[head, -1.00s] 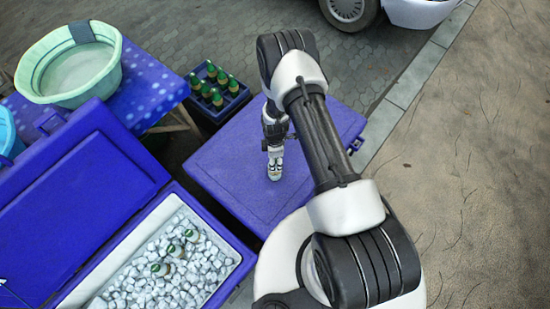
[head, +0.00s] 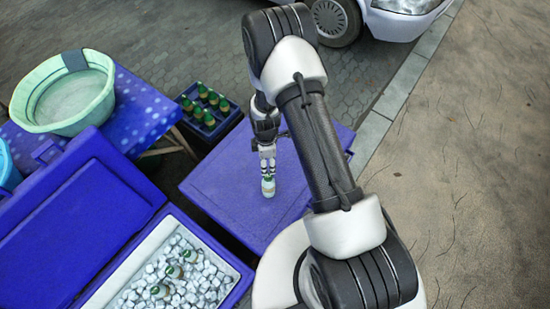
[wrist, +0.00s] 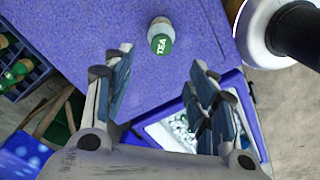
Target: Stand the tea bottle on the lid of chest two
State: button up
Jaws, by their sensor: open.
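The tea bottle (head: 268,187), pale with a green label, stands upright on the closed blue lid (head: 222,182) of a chest in the middle of the head view. I take this closed chest to be chest two; no number shows. In the wrist view the bottle (wrist: 161,42) is past the fingertips, with "TEA" readable and the purple-blue lid (wrist: 90,25) around it. My gripper (head: 267,160) is above the bottle. In the wrist view my gripper (wrist: 159,62) is open, with nothing between its fingers, and appears clear of the bottle.
An open chest (head: 230,296) with ice and several bottles is at front left, its lid (head: 70,220) raised. A crate of green-topped bottles (head: 208,108) stands behind. A green basin (head: 65,92) sits on a spotted table (head: 145,115). A car (head: 395,22) is at the back.

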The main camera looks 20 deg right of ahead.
notch_tip(320, 180, up, 32)
jog(key=s+f+m+t, duration=0.1)
jog(key=s+m+t, duration=0.1)
jog(key=m, duration=0.5)
jog(key=s+r+m+t, duration=0.1)
jog(key=s+r+m, duration=0.3)
jog(key=s+r, duration=0.3)
jog(key=s+r+m+t, duration=0.1)
jog(key=s+r+m, duration=0.3)
jog(key=s, duration=0.9)
notch_tip(320, 180, up, 3)
jog(key=shift+s+m+t, duration=0.15)
jog(key=shift+m+t, duration=0.15)
jog(key=shift+f+b, duration=0.45)
jog(key=shift+b, duration=0.05)
